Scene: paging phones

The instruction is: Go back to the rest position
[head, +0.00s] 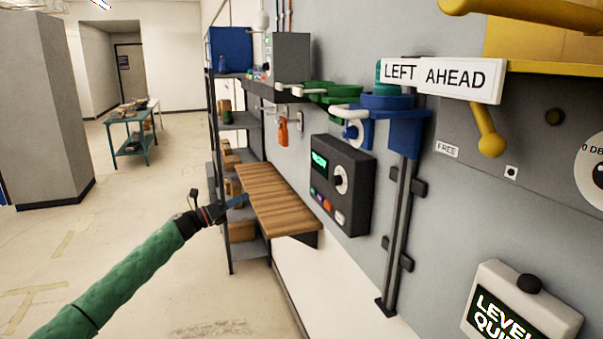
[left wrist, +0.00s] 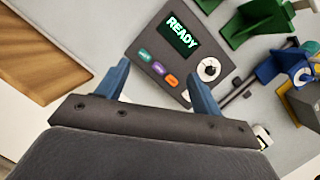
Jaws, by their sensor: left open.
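My left arm comes in from the lower left of the head view in a green sleeve. My left gripper (head: 238,201) is in front of the wooden shelf (head: 275,195). In the left wrist view its two blue fingers (left wrist: 160,92) stand well apart, open, with nothing between them. Beyond the fingers is a dark control box (head: 342,185) on the wall. It also shows in the left wrist view (left wrist: 150,45), with a lit READY screen, coloured buttons and a white dial. My right gripper is not in view.
Blue (head: 393,108) and green (head: 330,92) brackets stick out from the wall at the right. A yellow lever (head: 487,130) hangs nearby. A metal rack (head: 226,150) stands behind the shelf. A green table (head: 130,135) is far back. The floor at the left is clear.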

